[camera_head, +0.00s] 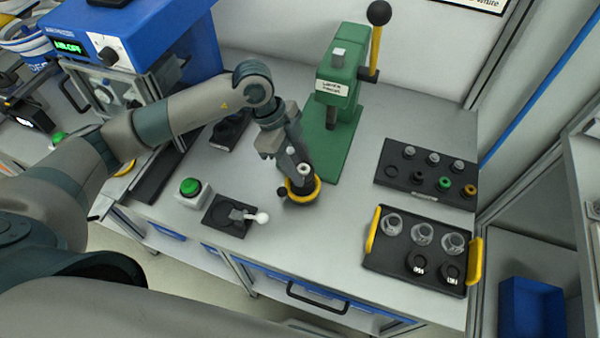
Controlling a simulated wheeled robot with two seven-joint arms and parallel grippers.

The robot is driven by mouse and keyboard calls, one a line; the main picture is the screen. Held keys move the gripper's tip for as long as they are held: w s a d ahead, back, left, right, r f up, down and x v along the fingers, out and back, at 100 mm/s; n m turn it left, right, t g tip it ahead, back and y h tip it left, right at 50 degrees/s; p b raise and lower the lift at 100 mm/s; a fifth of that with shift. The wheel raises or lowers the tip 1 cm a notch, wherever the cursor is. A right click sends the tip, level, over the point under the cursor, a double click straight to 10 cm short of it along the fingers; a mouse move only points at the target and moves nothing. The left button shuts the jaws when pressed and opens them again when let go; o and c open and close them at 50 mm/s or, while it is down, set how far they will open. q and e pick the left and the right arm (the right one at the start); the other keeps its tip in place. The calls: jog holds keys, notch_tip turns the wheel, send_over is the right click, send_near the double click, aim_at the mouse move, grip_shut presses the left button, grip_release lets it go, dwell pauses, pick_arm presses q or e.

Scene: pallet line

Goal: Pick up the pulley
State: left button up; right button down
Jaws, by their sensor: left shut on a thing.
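My left gripper (294,163) reaches down over the bench, pointing at a black round fixture with a yellow ring (315,192). Its fingers are shut on a small part at the top of this fixture, which I take to be the pulley. The part is mostly hidden by the fingers, and I cannot tell whether it still touches the fixture. My right gripper is not in view.
A green lever press (338,85) stands just behind the gripper. A black tray with yellow handles (388,262) holds clear and black round parts at right. A black rack (390,178) lies behind it. A green button (190,187) and black plate (216,221) are at left.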

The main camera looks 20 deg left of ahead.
pick_arm(q)
jog(key=s+d+r+b, duration=0.2)
jog(key=s+d+r, duration=0.4)
jog(key=s, duration=0.4)
jog(key=shift+r+b, duration=0.35)
jog(key=shift+r, duration=0.1)
jog(key=shift+a, duration=0.1)
